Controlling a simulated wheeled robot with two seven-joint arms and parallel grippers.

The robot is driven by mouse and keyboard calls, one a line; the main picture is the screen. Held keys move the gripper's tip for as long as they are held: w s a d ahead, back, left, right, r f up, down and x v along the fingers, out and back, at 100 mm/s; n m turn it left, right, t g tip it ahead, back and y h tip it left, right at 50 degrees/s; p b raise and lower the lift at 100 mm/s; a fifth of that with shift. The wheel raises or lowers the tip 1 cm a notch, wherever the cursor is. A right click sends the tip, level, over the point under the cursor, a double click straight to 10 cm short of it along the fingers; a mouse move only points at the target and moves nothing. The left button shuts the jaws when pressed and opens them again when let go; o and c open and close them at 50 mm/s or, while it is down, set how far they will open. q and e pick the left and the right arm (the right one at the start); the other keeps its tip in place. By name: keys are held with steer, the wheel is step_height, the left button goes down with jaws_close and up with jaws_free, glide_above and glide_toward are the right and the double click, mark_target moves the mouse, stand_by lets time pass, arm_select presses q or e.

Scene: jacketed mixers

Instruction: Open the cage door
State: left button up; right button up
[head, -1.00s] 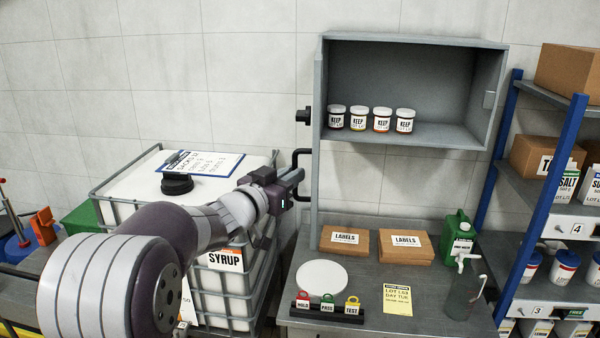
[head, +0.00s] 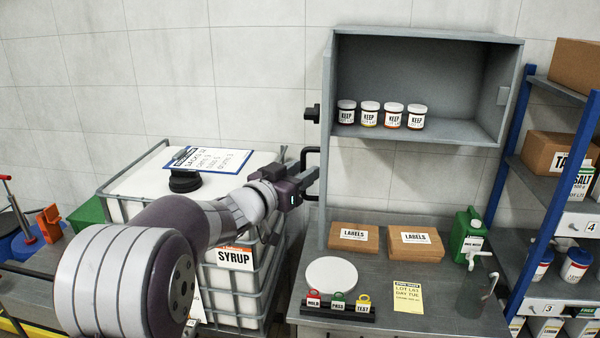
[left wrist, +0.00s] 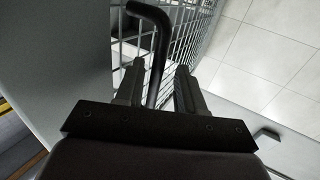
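The cage door (head: 325,150) hangs at the left side of the grey wall cabinet and shows nearly edge-on, swung out from the cabinet front, which is open. Its black bar handle (head: 304,158) sticks out to the left. My left gripper (head: 312,177) is at the lower part of the handle. In the left wrist view the handle (left wrist: 161,45) runs between the two fingers of my left gripper (left wrist: 160,75), with a visible gap on each side, so the fingers look open around it. Wire mesh (left wrist: 188,30) shows behind the handle. My right gripper is not in view.
The cabinet (head: 425,85) holds several KEEP jars (head: 393,116). Below, the bench (head: 390,270) carries two LABELS boxes (head: 415,245), a white disc, a tag rack and a green jug (head: 467,238). The caged syrup tank (head: 235,285) stands under my left arm.

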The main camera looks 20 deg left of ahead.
arm_select(q)
steer(key=b+v, duration=0.4)
steer(key=v, duration=0.8)
steer(key=shift+s+b, duration=0.3)
steer(key=shift+s, duration=0.05)
steer(key=shift+a, duration=0.15)
